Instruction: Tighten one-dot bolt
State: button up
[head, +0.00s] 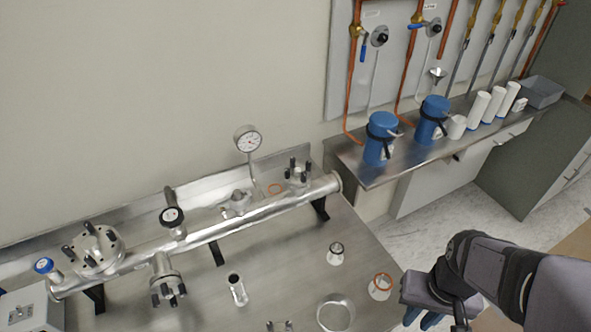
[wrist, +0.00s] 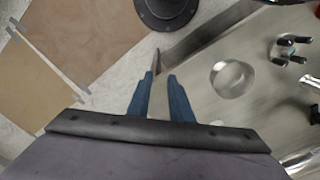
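Several dark bolts stand on the flanges of a steel manifold: on the left flange (head: 98,250), the lower middle flange (head: 168,283) and the far right flange (head: 298,174). No dot marks are readable, so I cannot tell which is the one-dot bolt. More dark bolts (wrist: 291,48) show at the right edge of the wrist view. My gripper (wrist: 160,85) has two blue fingers apart, with nothing held between them. In the head view my gripper (head: 428,316) is at the lower right, off the bench's right edge and away from the manifold.
The steel bench (head: 270,270) carries a glass ring (head: 335,313), an orange-rimmed piece (head: 381,286), a small cup (head: 336,254) and a tube (head: 237,290). A pressure gauge (head: 248,140) rises behind the manifold. A side shelf (head: 375,176) holds blue canisters and white cylinders.

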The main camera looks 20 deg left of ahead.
jog(key=w+a+r+n+y+p, duration=0.1)
jog(key=w+a+r+n+p, duration=0.35)
jog(key=w, duration=0.75)
jog(key=n+g+y+p, duration=0.25)
jog(key=n+p, duration=0.35)
jog(key=n, duration=1.3)
send_near(288, 170)
jog(key=f, duration=0.1)
jog(key=shift+s+y+b, duration=0.2)
jog(key=shift+y+b, duration=0.05)
jog(key=shift+b, duration=0.05)
jog(key=shift+a+f, duration=0.1)
jog(key=shift+p+x, duration=1)
jog(key=shift+x, duration=2.55)
grip_shut()
